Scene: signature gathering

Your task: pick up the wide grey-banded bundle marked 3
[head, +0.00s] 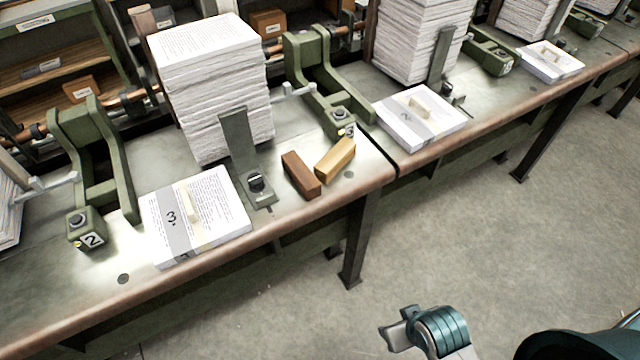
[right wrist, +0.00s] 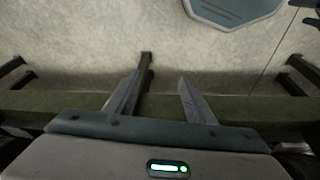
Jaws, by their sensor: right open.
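A wide bundle (head: 222,194) of white printed sheets lies flat on the bench at the left in the head view. A grey band with a dark 3 runs across it, beside a small pale strip. My right gripper (right wrist: 164,68) is open and empty in the right wrist view, with bare floor beyond its fingers. It is away from the bundle, which does not show in that view. Part of my right arm shows at the bottom right of the head view. My left gripper is not in view.
A tall paper stack (head: 215,90) stands behind the bundle by a grey upright plate (head: 240,150). A brown block (head: 301,175) and a tan block (head: 335,160) lie right of it. A green station marked 2 (head: 88,232) is at left. Another banded bundle (head: 440,128) lies farther right.

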